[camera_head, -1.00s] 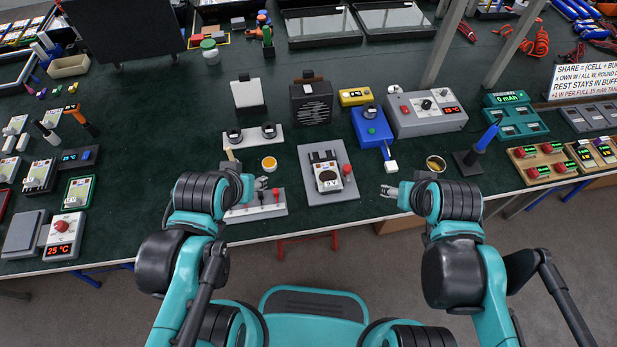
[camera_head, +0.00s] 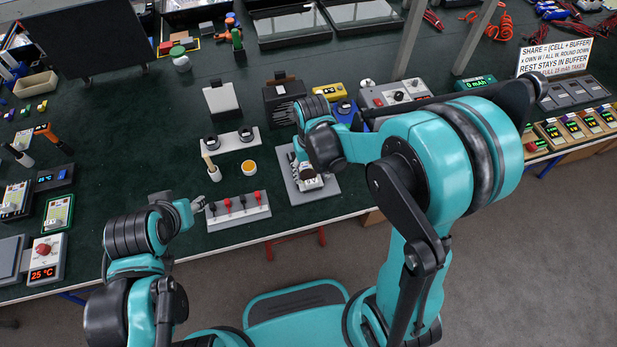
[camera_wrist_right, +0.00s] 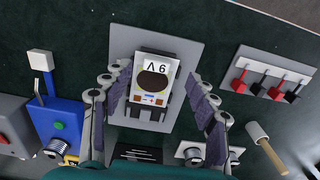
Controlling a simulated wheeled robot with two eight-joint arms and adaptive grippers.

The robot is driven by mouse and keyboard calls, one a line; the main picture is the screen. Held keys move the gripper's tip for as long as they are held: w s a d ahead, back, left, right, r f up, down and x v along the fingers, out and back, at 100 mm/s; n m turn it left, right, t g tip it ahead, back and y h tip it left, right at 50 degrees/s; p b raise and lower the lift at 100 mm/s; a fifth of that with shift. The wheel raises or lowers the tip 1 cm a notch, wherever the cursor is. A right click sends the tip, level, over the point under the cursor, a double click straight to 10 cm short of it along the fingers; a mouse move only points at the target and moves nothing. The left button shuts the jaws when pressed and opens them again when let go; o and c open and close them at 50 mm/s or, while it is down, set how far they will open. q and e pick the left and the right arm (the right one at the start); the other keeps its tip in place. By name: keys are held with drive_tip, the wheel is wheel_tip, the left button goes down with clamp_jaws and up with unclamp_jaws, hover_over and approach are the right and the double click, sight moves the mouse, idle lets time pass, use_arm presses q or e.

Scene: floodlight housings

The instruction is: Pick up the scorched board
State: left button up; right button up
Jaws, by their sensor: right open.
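The scorched board (camera_wrist_right: 153,99) is a small white board with a large dark blotch and a printed label. It lies in a black holder on a grey plate (camera_wrist_right: 185,32). In the head view, my right arm partly covers the board (camera_head: 311,184). My right gripper (camera_wrist_right: 153,76) is open over it, with one finger on each side of the board and gaps visible between. It also shows in the head view (camera_head: 304,172). My left gripper (camera_head: 200,204) is beside the left end of the grey switch strip, and its jaws are too small to judge.
The switch strip (camera_head: 238,212) with red and black levers stands left of the plate. A blue box (camera_wrist_right: 60,122) stands close on the plate's other side.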

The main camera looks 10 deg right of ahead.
sight(312, 181)
drive_tip(key=f+b, duration=0.1)
drive_tip(key=f, duration=0.2)
drive_tip(key=w+f+b, duration=0.1)
drive_tip(key=f, duration=0.1)
drive_tip(key=shift+d+f+b, duration=0.2)
drive_tip(key=shift+b, duration=0.1)
drive_tip(key=shift+s, duration=0.1)
drive_tip(key=shift+r, duration=0.1)
drive_tip(key=shift+c, duration=0.9)
drive_tip(key=c, duration=1.1)
